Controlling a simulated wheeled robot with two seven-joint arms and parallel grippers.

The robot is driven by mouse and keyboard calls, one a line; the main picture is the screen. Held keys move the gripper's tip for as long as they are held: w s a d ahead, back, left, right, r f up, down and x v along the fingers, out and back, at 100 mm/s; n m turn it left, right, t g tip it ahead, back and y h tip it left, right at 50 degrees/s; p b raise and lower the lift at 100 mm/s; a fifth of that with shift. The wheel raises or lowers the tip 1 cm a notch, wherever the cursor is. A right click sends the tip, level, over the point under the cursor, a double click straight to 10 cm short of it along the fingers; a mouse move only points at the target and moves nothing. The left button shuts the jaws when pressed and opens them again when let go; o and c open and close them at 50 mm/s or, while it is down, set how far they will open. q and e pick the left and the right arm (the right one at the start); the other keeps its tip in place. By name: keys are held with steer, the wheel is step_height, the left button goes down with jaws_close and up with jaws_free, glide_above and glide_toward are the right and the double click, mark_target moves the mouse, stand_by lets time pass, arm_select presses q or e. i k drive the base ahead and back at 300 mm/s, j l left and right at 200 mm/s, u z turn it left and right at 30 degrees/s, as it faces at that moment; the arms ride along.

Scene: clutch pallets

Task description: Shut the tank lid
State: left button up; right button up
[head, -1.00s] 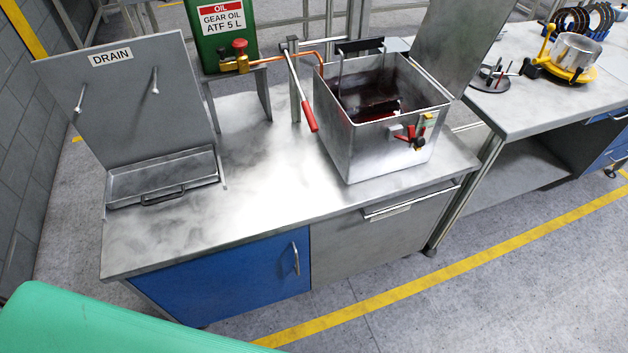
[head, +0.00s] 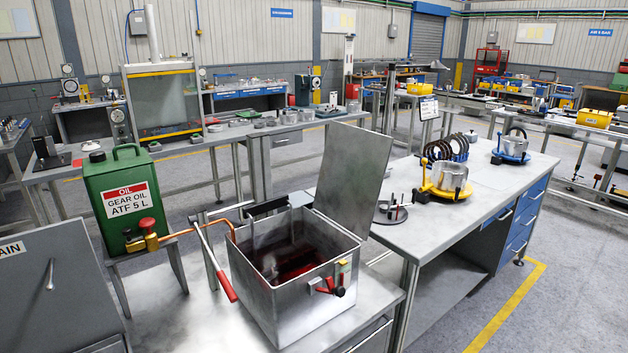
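The tank (head: 298,302) is an open square metal box on the steel bench, with dark red fluid inside. Its lid (head: 352,180) is a flat grey metal plate standing raised at the tank's right rear side, so the tank is open. A red and black valve or latch fitting (head: 330,287) sits on the tank's front wall near the right corner. A lever with a red handle (head: 227,287) stands at the tank's left side. Neither of my grippers shows in the head view.
A green gear oil can (head: 126,200) stands on a raised stand left of the tank. A grey drain panel (head: 55,285) stands upright at the far left. A second bench (head: 470,212) at the right carries a yellow fixture (head: 446,190). Floor is free at the lower right.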

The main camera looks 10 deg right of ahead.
mark_target(355, 165)
steer(key=i+l+u, duration=0.1)
steer(key=l+u, duration=0.6)
steer(key=l, duration=0.15)
steer(key=l+u, duration=0.35)
steer(key=l, duration=0.05)
